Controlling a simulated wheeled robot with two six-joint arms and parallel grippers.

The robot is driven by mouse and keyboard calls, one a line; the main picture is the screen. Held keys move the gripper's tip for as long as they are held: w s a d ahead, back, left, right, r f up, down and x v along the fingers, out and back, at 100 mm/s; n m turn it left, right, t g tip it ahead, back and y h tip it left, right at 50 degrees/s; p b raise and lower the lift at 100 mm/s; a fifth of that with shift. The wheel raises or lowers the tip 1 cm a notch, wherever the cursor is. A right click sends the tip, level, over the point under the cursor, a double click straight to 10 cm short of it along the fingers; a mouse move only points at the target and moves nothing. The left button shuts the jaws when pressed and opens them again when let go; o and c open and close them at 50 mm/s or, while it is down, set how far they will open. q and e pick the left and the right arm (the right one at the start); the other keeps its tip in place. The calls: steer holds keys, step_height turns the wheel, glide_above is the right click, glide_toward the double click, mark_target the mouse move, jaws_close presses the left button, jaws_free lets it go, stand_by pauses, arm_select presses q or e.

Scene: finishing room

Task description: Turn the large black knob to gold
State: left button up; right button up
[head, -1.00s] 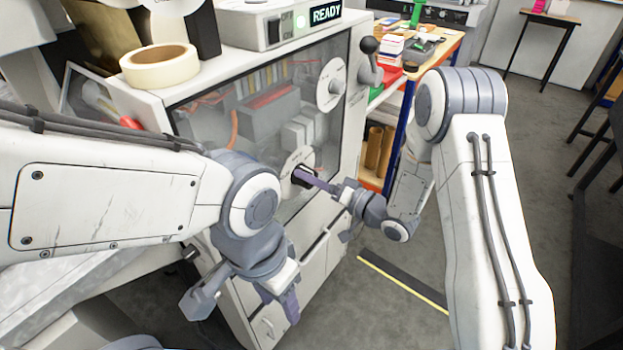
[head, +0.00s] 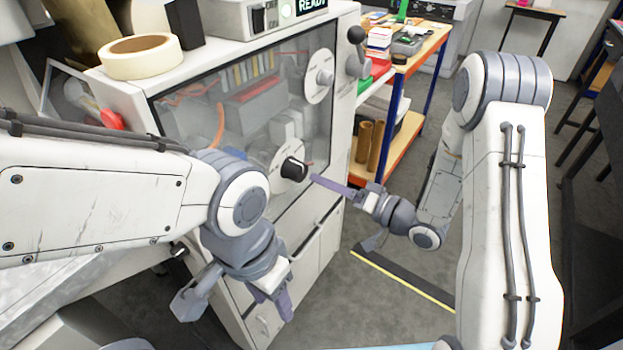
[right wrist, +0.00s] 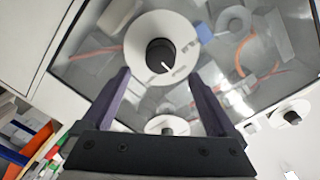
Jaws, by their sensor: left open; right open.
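The large black knob (head: 294,169) sits on a white round dial (head: 270,163) low on the machine's dark glass front. In the right wrist view the knob (right wrist: 160,55) shows face-on, with a white pointer line slanting to the lower right. Marks around the dial are too small to read. My right gripper (head: 317,180) is open and empty, just right of the knob and apart from it. In its wrist view the two purple fingers are spread, with the knob beyond their tips. My left gripper (head: 273,298) is open, low in front of the machine.
A smaller white dial (head: 319,75) is higher on the panel. A lever with a black ball (head: 356,35) is at the machine's right edge. A tape roll (head: 149,58) lies on top. A workbench (head: 425,50) stands behind; open floor is to the right.

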steer(key=shift+v, duration=1.5)
steer(key=s+a+r+n+g+h, duration=0.1)
steer(key=s+n+g+h, duration=0.1)
steer(key=s, duration=0.6)
steer(key=s+a+r+n+g+h+p, duration=0.1)
steer(key=s+r+n+g+h, duration=0.1)
steer(key=s+g+h, duration=0.3)
steer(key=s+a+r+n+g+h, duration=0.1)
steer(key=s+h, duration=0.5)
steer(key=s, duration=0.7)
steer(key=r+n+g, duration=0.1)
steer(key=g, duration=0.1)
steer(key=shift+a+r+n+g+p, duration=0.25)
steer(key=shift+a+n+g+p, duration=0.05)
steer(key=shift+a+p, duration=0.1)
steer(key=shift+w, duration=0.1)
